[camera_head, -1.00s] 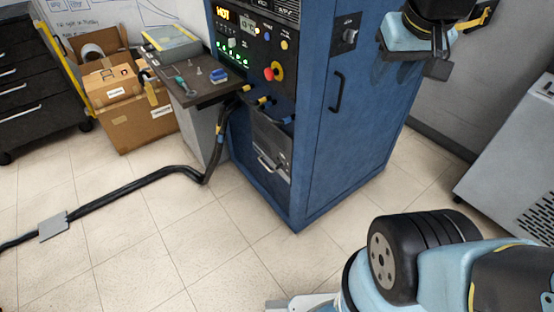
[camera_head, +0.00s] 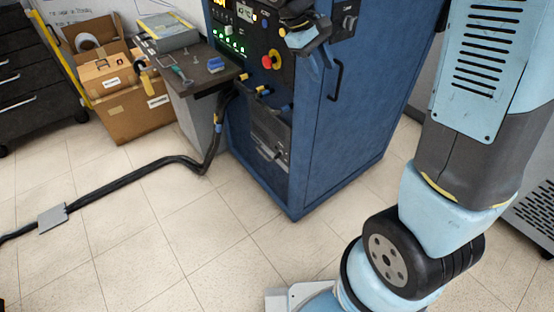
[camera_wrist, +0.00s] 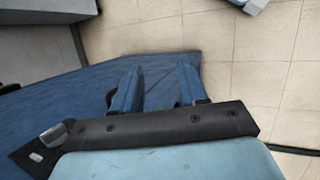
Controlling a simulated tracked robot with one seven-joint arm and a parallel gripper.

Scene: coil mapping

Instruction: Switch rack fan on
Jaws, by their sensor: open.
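The rack is a blue cabinet (camera_head: 345,125) in the head view. A small dark switch (camera_head: 348,22) with a label too small to read is high on its right side panel; I cannot tell if it is the fan switch or how it is set. My gripper (camera_head: 318,58) shows in front of the cabinet's upper corner, left of the switch in the picture. In the wrist view my gripper (camera_wrist: 157,78) has two blue fingers apart, with nothing between them, over the blue cabinet.
The front panel carries a red-and-yellow knob (camera_head: 271,60) and several lit indicators. A black handle (camera_head: 336,80) stands out from the side panel. A small shelf (camera_head: 195,80) holds tools. A black cable (camera_head: 130,180) runs over the floor. Boxes (camera_head: 125,95) stand at left.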

